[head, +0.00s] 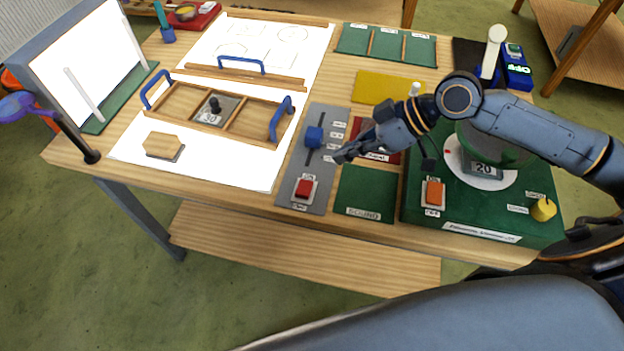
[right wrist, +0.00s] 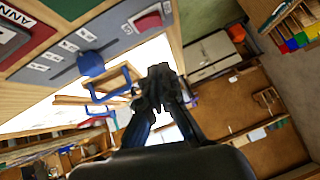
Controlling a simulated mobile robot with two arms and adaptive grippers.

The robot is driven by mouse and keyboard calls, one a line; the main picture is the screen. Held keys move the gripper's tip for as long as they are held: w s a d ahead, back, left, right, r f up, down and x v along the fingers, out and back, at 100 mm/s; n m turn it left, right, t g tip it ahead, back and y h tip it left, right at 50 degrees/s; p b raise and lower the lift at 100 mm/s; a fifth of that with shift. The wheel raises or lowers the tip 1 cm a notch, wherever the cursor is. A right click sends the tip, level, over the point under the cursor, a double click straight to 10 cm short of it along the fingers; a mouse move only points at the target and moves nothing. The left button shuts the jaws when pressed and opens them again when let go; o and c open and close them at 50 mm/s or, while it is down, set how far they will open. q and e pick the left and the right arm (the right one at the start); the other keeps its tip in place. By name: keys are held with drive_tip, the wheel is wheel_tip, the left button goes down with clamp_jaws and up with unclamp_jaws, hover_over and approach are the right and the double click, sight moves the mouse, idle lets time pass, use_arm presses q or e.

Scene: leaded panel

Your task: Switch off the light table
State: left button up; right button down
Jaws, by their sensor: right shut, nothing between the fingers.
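A bright white surface (head: 203,162), apparently the light table, lies flat on the wooden table. A grey control panel (head: 322,172) beside it carries a red rocker switch (head: 304,188) with small labels above and below, and a blue slider knob (head: 314,137). Which way the rocker is tipped is too small to tell. In the right wrist view, the red switch (right wrist: 148,22) and blue knob (right wrist: 92,63) show at upper left. My right gripper (head: 342,156) is shut and empty, above the panel's right edge, apart from the switch. My left gripper is not in view.
A wooden tray with blue handles (head: 227,113) and a wooden hexagon (head: 163,145) lie on the white surface. A bright upright panel (head: 85,65) stands at left. A green unit (head: 482,213) with an orange switch (head: 433,192) stands right, under my right arm. A green pad (head: 367,192) lies between.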

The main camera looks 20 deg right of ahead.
sight(299, 190)
drive_tip(key=p+x, duration=0.1)
drive_tip(key=x, duration=0.3)
drive_tip(key=p+x, duration=0.1)
drive_tip(key=x, duration=0.3)
drive_tip(key=shift+a+r, duration=0.15)
drive_tip(key=shift+a, duration=0.1)
drive_tip(key=f, duration=0.1)
drive_tip(key=f+p, duration=0.1)
drive_tip(key=f, duration=0.1)
drive_tip(key=shift+s+a+f, duration=0.15)
drive_tip(key=shift+a+f, duration=0.1)
drive_tip(key=shift+f, duration=0.05)
drive_tip(key=shift+s+f, duration=0.15)
drive_tip(key=shift+f, duration=0.3)
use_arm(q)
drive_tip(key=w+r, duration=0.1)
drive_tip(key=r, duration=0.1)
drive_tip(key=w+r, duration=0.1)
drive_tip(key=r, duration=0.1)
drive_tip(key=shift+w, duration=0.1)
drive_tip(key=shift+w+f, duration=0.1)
use_arm(e)
drive_tip(key=shift+f, duration=0.1)
